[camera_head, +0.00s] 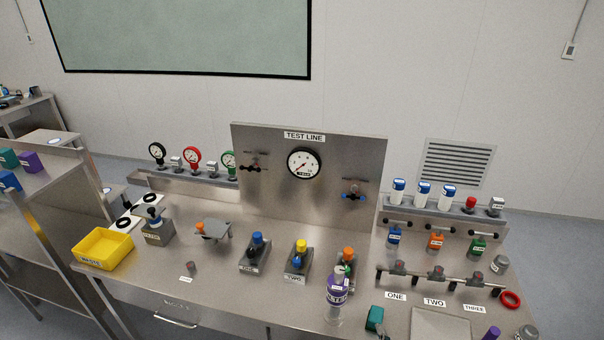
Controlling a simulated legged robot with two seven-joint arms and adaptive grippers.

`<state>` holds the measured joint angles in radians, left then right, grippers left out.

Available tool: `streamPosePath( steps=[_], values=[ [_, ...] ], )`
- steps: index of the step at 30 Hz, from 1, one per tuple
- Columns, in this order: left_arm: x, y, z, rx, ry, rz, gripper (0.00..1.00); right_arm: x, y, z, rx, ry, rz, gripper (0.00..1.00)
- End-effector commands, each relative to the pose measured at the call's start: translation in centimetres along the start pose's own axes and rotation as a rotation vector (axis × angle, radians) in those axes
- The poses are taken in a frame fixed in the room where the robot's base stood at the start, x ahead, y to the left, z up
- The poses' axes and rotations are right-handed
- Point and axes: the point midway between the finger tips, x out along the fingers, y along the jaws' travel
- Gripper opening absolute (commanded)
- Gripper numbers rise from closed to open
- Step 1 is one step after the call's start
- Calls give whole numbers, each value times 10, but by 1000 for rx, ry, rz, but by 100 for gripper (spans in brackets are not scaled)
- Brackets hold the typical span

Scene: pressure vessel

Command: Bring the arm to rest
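Neither of my grippers nor any part of my arms shows in the head view. The steel workbench (225,290) fills the lower part of the view. Whether anything is in either gripper cannot be seen.
A yellow waste bin (103,249) sits at the left end. Several small fittings with coloured caps stand mid-bench. A purple-labelled bottle (337,292) is near the front edge. A valve manifold (440,279) and a red ring (510,300) are at the right.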

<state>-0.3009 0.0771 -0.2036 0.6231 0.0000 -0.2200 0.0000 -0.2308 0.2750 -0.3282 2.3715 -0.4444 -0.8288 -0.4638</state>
Motion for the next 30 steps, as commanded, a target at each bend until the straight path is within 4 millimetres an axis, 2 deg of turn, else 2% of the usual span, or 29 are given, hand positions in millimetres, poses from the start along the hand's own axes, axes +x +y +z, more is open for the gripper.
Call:
streamPosePath(
  steps=[1,3,6,9,12,16,17,18,21,25,29,30],
  values=[
    [0,-6,1,-1,-2,-8,90,-12,-24,29,129,-111,-94,70],
    [0,-13,3,-2,-4,-15,90,-32,-55,62,289,-256,-209,70],
    [0,-20,5,-2,-7,-24,90,-63,-91,96,460,-430,-336,70],
    [0,-22,5,-1,-8,-26,90,-95,-119,118,594,-579,-437,70],
    [0,-15,4,-3,-7,-17,90,-127,-143,131,699,-713,-524,70],
    [0,2,1,-4,-3,2,90,-169,-169,136,807,-879,-619,70],
    [0,5,0,-3,-2,6,90,-174,-176,137,821,-906,-633,70],
    [1,9,-2,-3,1,10,90,-163,-190,142,811,-904,-632,70],
    [3,13,-2,-2,2,15,90,-148,-221,155,801,-913,-637,70],
    [4,8,-1,0,1,9,90,-134,-266,176,789,-929,-648,70],
    [6,-6,2,0,-3,-7,90,-125,-320,210,783,-947,-666,70],
    [7,-10,3,-1,-3,-12,90,-124,-339,224,781,-954,-672,70]
  ],
)
